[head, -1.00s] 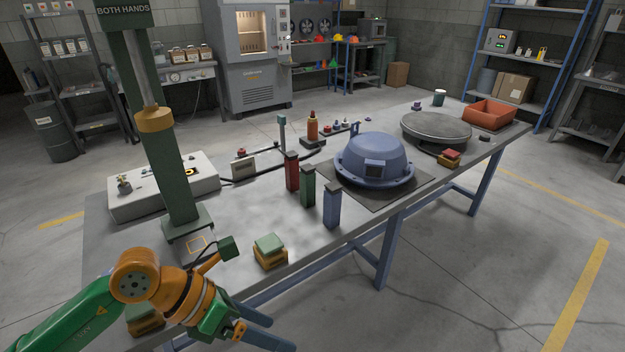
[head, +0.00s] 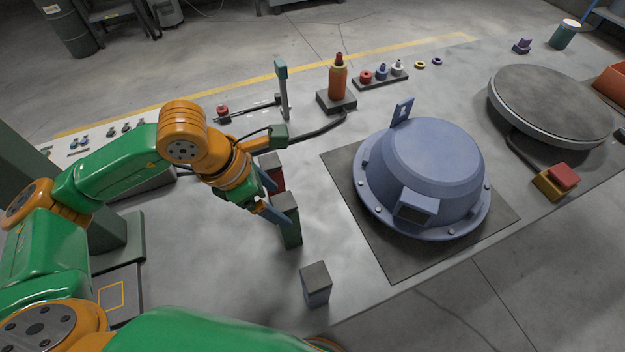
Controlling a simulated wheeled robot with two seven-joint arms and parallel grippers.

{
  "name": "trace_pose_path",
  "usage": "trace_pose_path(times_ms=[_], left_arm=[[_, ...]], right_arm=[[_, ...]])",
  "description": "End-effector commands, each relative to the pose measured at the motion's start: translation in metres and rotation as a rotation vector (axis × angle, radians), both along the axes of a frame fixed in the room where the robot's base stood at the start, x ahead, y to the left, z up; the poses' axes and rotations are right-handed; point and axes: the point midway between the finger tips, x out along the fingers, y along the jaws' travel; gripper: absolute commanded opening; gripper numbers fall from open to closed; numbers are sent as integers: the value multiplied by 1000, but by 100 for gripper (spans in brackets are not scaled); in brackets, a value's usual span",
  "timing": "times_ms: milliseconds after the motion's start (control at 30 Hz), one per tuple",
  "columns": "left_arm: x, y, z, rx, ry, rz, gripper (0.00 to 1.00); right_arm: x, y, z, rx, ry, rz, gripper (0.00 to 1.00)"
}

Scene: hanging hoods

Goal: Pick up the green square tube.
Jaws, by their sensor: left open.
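The green square tube (head: 291,232) stands upright on the table in the head view, with a dark grey top. The red square tube (head: 277,178) stands just behind it, partly hidden by my gripper. The blue square tube (head: 317,288) stands nearer the front edge. My left gripper (head: 277,204) is open, with blue fingers pointing right at the upper part of the green tube. One finger shows near the red tube and one at the green tube's left side. I cannot tell whether the fingers touch it. My right gripper is out of view.
A blue domed hood (head: 420,165) sits on a dark mat (head: 362,238) to the right. Behind the tubes stand a teal-topped post (head: 283,95) and an orange bottle (head: 338,82). A round grey turntable (head: 550,98) is at the right. Bare table lies between the tubes and the mat.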

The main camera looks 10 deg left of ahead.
Motion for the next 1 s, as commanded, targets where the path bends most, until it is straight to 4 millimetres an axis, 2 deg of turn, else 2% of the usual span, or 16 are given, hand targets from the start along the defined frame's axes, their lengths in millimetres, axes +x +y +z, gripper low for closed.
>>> trace_pose_path(times_ms=[267, 400, 633, 667, 933, 967, 1000], left_arm=[[5, -21, -35, -2, 8, -2, 85], [10, -28, -58, -2, 5, 1, 85], [11, -29, -63, -1, 2, -1, 85], [11, -29, -63, -1, 2, -1, 80], [11, -29, -63, -1, 2, 0, 7], [11, -29, -63, -2, 1, 0, 0], [11, -29, -63, -2, 1, 0, 0]], right_arm=[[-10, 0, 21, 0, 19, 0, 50], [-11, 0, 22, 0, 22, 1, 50], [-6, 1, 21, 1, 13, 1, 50], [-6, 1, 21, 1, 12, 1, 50], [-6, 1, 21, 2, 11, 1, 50], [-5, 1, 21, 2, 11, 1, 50], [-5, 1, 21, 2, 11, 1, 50]])
